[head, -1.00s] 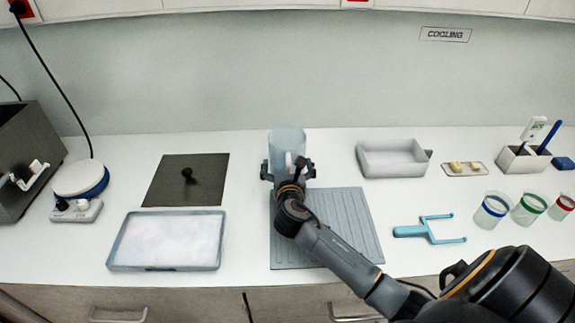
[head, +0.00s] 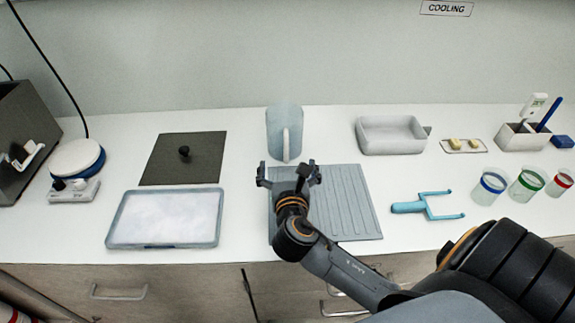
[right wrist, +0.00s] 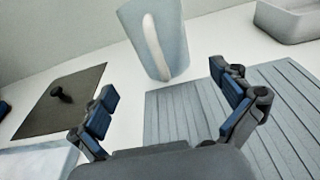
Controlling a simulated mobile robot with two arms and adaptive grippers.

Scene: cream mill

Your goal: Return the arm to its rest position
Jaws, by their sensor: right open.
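My right gripper (head: 288,176) is open and empty above the back left part of the grey ribbed mat (head: 345,205). A translucent blue-grey jug (head: 276,132) with a pale handle stands upright on the counter behind the mat, apart from the gripper. In the right wrist view the jug (right wrist: 165,45) stands beyond the spread fingers (right wrist: 168,108), with nothing between them. My right arm reaches in from the lower right of the head view. My left gripper is not in view.
A shallow tray (head: 118,238) and a dark plate with a knob (head: 205,152) lie to the left. A grey bin (head: 391,148), a blue fork-shaped tool (head: 408,207) and several banded cups (head: 489,186) are to the right. Counter between mat and tray is clear.

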